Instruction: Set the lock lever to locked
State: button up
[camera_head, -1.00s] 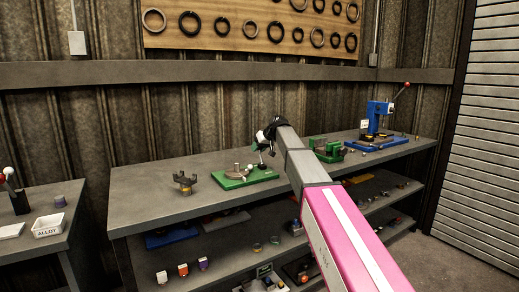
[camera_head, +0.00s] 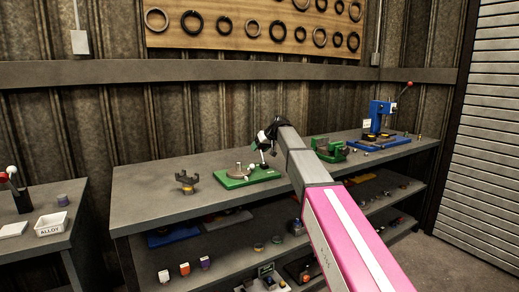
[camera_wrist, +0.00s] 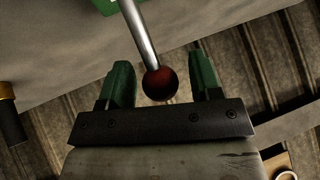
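The lock lever shows in the wrist view as a bright metal rod with a dark red ball knob (camera_wrist: 160,84) at its end. The rod runs up toward a green base (camera_wrist: 103,5) at the top edge. My gripper (camera_wrist: 163,90) is open, with a green finger on each side of the knob and a visible gap to both. In the head view my gripper (camera_head: 264,142) is over the right part of the green fixture (camera_head: 250,180) on the bench. The lever is small there and partly hidden by the gripper.
The grey bench (camera_head: 215,206) also holds a dark forked part (camera_head: 187,181) at left, a second green fixture (camera_head: 328,150) right of my arm and a blue press (camera_head: 380,120) farther right. Shelves with parts lie below. A corrugated wall stands behind.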

jog(key=shift+r, duration=0.1)
jog(key=v, duration=1)
jog(key=shift+s+d+r, duration=0.15)
jog(key=shift+d+r, duration=0.05)
jog(key=shift+r, duration=0.05)
